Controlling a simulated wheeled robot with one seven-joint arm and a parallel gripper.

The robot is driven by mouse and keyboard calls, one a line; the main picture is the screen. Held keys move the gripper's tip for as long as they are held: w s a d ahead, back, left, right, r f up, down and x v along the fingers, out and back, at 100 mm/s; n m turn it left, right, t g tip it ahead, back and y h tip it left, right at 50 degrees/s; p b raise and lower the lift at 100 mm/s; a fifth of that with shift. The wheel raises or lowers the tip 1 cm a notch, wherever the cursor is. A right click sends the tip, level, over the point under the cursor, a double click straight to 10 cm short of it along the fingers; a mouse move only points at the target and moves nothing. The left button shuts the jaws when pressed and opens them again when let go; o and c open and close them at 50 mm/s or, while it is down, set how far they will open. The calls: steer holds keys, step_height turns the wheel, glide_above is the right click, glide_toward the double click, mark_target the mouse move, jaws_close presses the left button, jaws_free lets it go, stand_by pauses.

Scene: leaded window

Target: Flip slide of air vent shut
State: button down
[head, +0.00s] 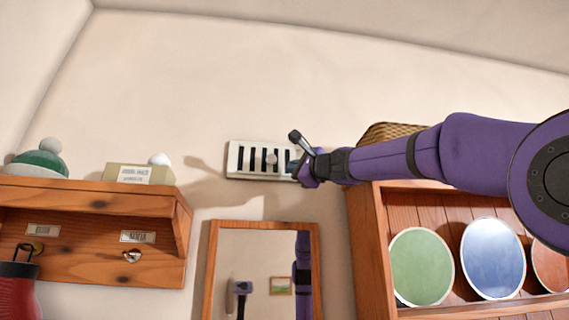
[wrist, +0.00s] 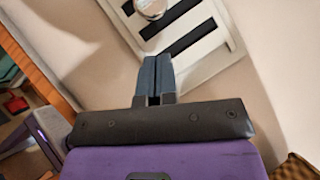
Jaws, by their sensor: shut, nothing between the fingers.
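The air vent (head: 233,160) is a white rectangular plate with several dark upright slots, fixed high on the wall above the mirror. A small round pale knob (head: 271,159) stands out near its middle; in the wrist view the knob (wrist: 150,8) is silvery and cut off by the top edge. My gripper (head: 297,164) is at the vent's right end, covering part of it. In the wrist view its fingers (wrist: 155,72) are together and empty, apart from the knob, below the vent plate (wrist: 212,62). Whether the fingertips touch the plate cannot be told.
A wooden-framed mirror (head: 213,270) hangs below the vent and reflects my arm. A wooden shelf (head: 90,200) with a bobble hat (head: 40,163) is at left. A plate rack (head: 372,250) with a wicker basket (head: 385,132) on top is at right, under my arm. The wall above is clear.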

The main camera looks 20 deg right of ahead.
mark_target(272, 162)
steer(key=shift+w+a+r, duration=0.15)
steer(key=shift+a+r, duration=0.25)
steer(key=shift+a, duration=0.3)
steer(key=shift+w+a+r, duration=0.15)
steer(key=shift+a+r, duration=0.25)
steer(key=shift+a, duration=0.3)
steer(key=shift+w+a, duration=0.25)
steer(key=shift+a, duration=0.9)
steer(key=shift+f, duration=0.1)
